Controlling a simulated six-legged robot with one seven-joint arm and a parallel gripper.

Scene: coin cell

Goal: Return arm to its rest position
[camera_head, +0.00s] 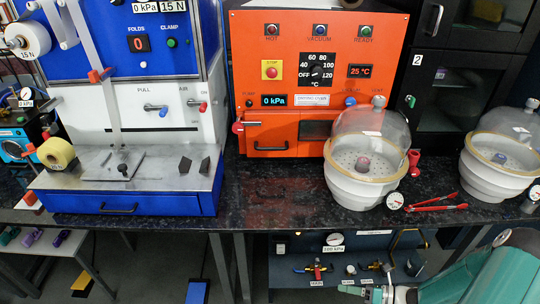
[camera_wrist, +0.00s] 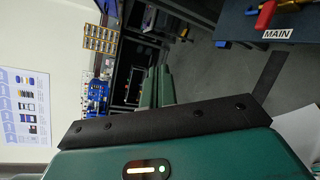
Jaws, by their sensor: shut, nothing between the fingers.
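My teal and white arm reaches in from the lower right corner of the head view, in front of and below the black counter (camera_head: 290,205). Its gripper end (camera_head: 352,290) points left at the bottom edge of the picture, small and partly cut off. My gripper is shut, with no object seen in it. It is apart from the counter and the things on it.
On the counter stand a blue and white press (camera_head: 130,180), an orange vacuum oven (camera_head: 285,90) and two glass-domed white vessels (camera_head: 365,185) (camera_head: 497,180). Red tongs (camera_head: 437,208) lie between the vessels. A lower shelf (camera_head: 290,280) carries valves and gauges near my gripper. Grey floor (camera_wrist: 225,80) shows in the wrist view.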

